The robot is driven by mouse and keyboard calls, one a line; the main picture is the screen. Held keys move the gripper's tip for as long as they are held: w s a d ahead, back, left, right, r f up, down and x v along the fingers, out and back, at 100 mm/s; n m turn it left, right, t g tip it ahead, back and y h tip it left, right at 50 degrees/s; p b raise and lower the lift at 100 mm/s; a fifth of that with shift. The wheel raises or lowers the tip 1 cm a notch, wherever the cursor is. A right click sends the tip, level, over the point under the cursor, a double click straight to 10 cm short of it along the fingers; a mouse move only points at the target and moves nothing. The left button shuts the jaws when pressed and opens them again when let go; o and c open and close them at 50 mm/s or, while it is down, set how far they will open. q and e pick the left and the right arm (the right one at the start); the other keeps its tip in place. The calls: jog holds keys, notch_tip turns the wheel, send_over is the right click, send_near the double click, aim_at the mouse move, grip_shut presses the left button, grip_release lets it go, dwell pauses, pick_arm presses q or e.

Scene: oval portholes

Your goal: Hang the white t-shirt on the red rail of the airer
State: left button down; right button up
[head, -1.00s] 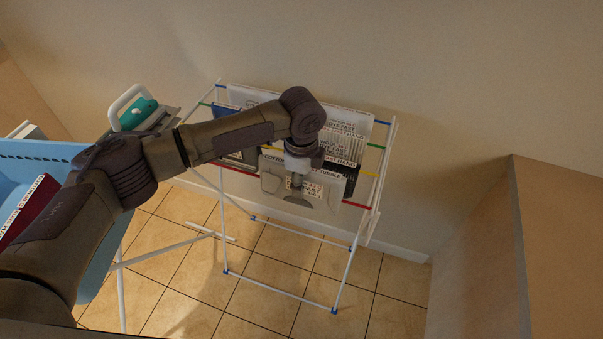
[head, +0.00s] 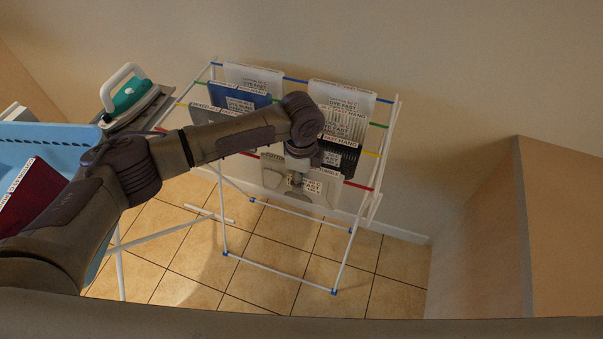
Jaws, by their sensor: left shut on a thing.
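The white t-shirt (head: 327,192) is at the front red rail (head: 358,186) of the airer, in the right-of-middle part of that rail. Its top edge looks about level with the rail, and its front hangs down on the near side. My left gripper (head: 296,181) reaches in from the left and is shut on the front of the shirt. The wrist and gripper cover part of the shirt and rail, so I cannot tell whether the cloth fully straddles the rail. My right gripper is not in view.
Other shirts hang behind: a blue one (head: 238,97), a white one at back left (head: 254,76), a white one at back right (head: 342,97) and a dark one (head: 342,158). An iron (head: 131,97) and a light-blue basket (head: 45,141) stand left. A brown cabinet (head: 565,230) is right.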

pick_arm(q)
jog(key=c, duration=0.6)
grip_release()
jog(key=shift+r, duration=0.1)
